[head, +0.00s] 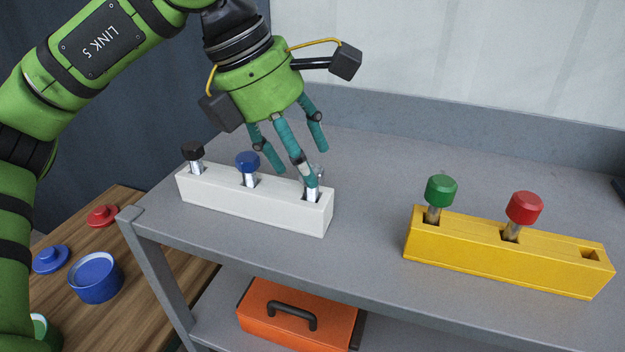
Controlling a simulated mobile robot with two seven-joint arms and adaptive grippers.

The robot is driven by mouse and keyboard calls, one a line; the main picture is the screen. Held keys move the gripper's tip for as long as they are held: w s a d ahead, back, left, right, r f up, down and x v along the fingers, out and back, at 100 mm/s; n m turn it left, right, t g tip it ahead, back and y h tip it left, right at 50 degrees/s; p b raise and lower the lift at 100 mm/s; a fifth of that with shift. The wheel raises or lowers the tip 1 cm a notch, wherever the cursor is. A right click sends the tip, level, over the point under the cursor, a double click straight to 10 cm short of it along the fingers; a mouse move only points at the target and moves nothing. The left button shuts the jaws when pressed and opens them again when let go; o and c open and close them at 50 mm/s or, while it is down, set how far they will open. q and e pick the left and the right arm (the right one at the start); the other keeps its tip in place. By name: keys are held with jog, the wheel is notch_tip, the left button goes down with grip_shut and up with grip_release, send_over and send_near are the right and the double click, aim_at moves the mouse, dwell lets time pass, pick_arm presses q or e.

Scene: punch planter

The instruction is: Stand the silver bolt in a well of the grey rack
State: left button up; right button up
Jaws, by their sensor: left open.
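The pale grey rack (250,208) stands on the left part of the grey shelf top. The silver bolt (313,194) stands in its right-hand well, roughly upright. A teal finger of my left gripper partly hides its head. My left gripper (296,164) points down over the right end of the rack with its fingers spread. One fingertip is right in front of the bolt's head; I cannot tell whether it touches. My right gripper is not in view.
A black-headed bolt (193,152) and a blue-headed bolt (248,163) fill the rack's other wells. The yellow rack (500,262) at right holds green (441,190) and red (524,208) bolts; its right well is empty. An orange toolbox (290,325) sits below.

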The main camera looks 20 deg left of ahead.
aim_at(311, 195)
pick_arm(q)
jog(key=x, duration=0.1)
jog(key=p+x, duration=0.1)
jog(key=x, duration=0.1)
jog(key=shift+w+f, duration=0.25)
jog(key=shift+w, duration=0.1)
jog(key=shift+w+f, duration=0.1)
jog(key=shift+f, duration=0.05)
grip_shut()
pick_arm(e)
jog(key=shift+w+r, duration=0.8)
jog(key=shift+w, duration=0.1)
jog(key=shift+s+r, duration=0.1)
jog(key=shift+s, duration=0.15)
